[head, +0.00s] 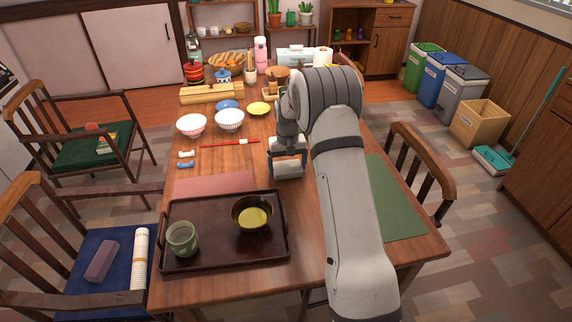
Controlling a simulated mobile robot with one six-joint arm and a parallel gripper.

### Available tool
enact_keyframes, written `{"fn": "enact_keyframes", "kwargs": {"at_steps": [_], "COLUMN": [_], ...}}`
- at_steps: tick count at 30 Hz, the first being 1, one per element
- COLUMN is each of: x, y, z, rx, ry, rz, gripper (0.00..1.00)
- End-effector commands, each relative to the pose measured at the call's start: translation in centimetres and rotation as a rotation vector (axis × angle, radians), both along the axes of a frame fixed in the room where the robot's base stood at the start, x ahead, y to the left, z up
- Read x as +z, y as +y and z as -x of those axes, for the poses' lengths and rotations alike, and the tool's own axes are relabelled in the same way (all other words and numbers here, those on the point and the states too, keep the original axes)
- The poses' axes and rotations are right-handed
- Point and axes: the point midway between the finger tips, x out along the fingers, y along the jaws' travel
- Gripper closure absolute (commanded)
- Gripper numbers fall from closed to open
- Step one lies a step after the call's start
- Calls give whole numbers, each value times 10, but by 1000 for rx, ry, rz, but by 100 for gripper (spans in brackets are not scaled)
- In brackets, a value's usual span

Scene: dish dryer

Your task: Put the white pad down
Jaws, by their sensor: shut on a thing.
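My gripper (287,170) points down over the middle of the wooden table, right of the red chopsticks and behind the tray's right rear corner. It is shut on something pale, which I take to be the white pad. My gripper and arm cover most of it, so its outline is unclear. I cannot tell whether it touches the table.
A dark tray (215,258) with a green cup (182,239) and a bowl (252,213) is at the front left. A pink mat (214,184) lies behind it; a green mat (397,205) lies right. Bowls (229,119) stand behind red chopsticks (230,143).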

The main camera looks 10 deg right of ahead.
Motion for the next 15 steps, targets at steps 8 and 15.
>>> {"fn": "enact_keyframes", "kwargs": {"at_steps": [8,15], "x": [-1,9], "y": [1,1], "z": [0,0], "rx": [1,1], "ry": [1,-1], "rz": [0,0], "gripper": [0,0]}}
